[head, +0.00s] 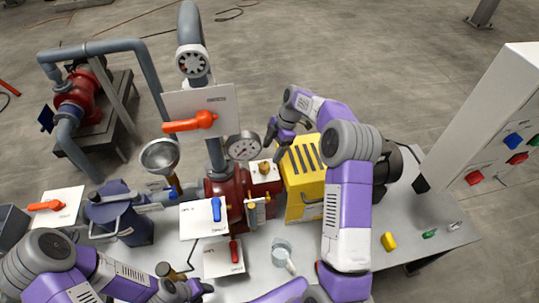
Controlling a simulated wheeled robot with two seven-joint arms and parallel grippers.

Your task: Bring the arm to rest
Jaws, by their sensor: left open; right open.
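My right arm, purple and grey, rises from the bottom and bends over to the left. Its dark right gripper (284,143) hangs open and empty at the upper left corner of the yellow slotted guard (301,172); I cannot tell whether they touch. My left arm lies low along the bottom left. Its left gripper (203,288) is open at the bottom, partly hidden by its wrist, and appears to hold nothing. It is in front of the plate with the red lever (234,252).
A red pump body (226,191), a gauge (243,147), a funnel (160,155) and an orange-handled valve (191,123) stand mid-table. A white button cabinet (490,130) stands right.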

